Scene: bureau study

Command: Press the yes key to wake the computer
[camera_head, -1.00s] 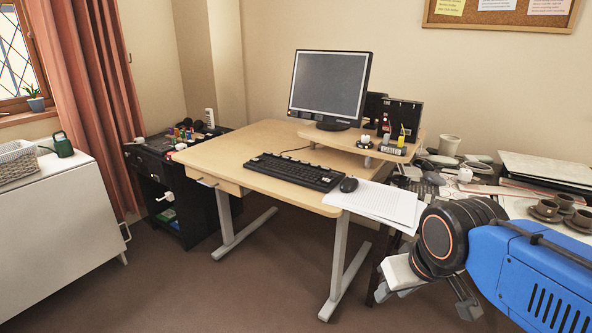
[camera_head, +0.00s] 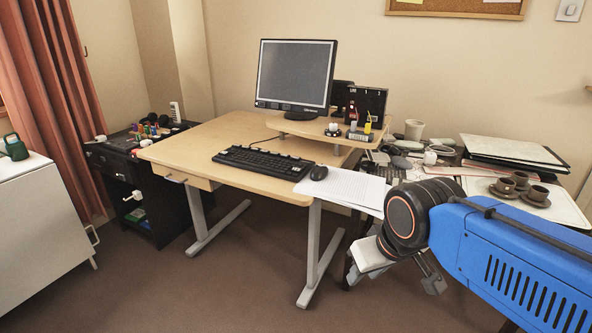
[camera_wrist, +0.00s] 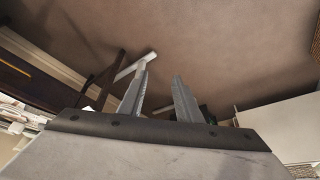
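The computer monitor (camera_head: 295,76) stands at the back of the wooden desk, and its screen is dark grey. A black keyboard (camera_head: 263,162) lies near the desk's front edge, with a black mouse (camera_head: 318,173) to its right. I cannot read a yes key on any of the keys at this size. My gripper is low at the right of the head view, in front of the desk's right end and well apart from the keyboard. In the wrist view my gripper (camera_wrist: 160,78) has its two fingers apart with nothing between them, over brown floor.
Paper sheets (camera_head: 342,188) overhang the desk's front right corner. A small riser (camera_head: 310,128) holds a little device with white knobs and dark boxes. A cluttered side table with brown cups (camera_head: 537,194) is at right. A black cabinet stands left. The floor before the desk is clear.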

